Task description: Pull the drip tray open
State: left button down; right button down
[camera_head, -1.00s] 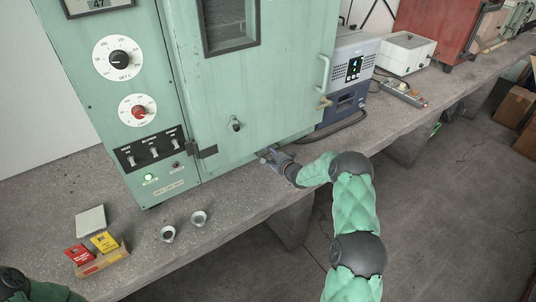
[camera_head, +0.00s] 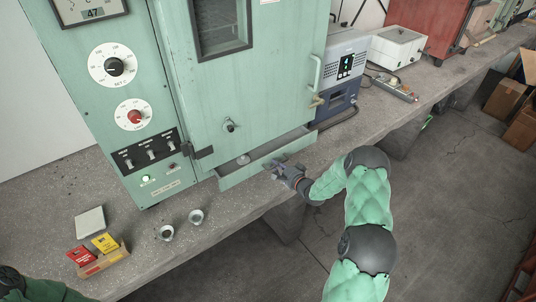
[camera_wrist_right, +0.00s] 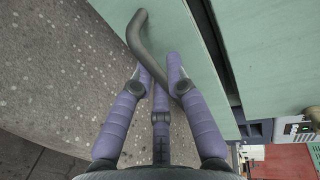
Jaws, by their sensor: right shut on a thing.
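The drip tray (camera_head: 243,174) is a shallow pale green drawer at the bottom of the green oven (camera_head: 250,90). It stands partly out, with its open top showing below the oven door. My right gripper (camera_head: 278,166) is at the tray's front and shut on its handle. In the right wrist view, the dark bent bar handle (camera_wrist_right: 143,38) runs between the purple fingers of my right gripper (camera_wrist_right: 160,78), beside the green front panel (camera_wrist_right: 190,45). Of my left arm only a part shows at the lower left; its gripper is out of view.
Two small metal cups (camera_head: 196,216) stand on the concrete bench (camera_head: 225,228) in front of the oven. Red and yellow packets (camera_head: 104,243) in a box and a pale square block (camera_head: 90,221) lie to the left. A blue-grey device (camera_head: 343,75) stands right of the oven.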

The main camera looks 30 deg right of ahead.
jog(key=f+p+v, duration=0.1)
jog(key=p+v, duration=0.1)
jog(key=v, duration=0.6)
jog(key=shift+s+f, duration=0.3)
jog(key=shift+s, duration=0.1)
jog(key=c, duration=1.2)
grip_release()
jog(key=shift+d, duration=0.1)
jog(key=v, duration=1.2)
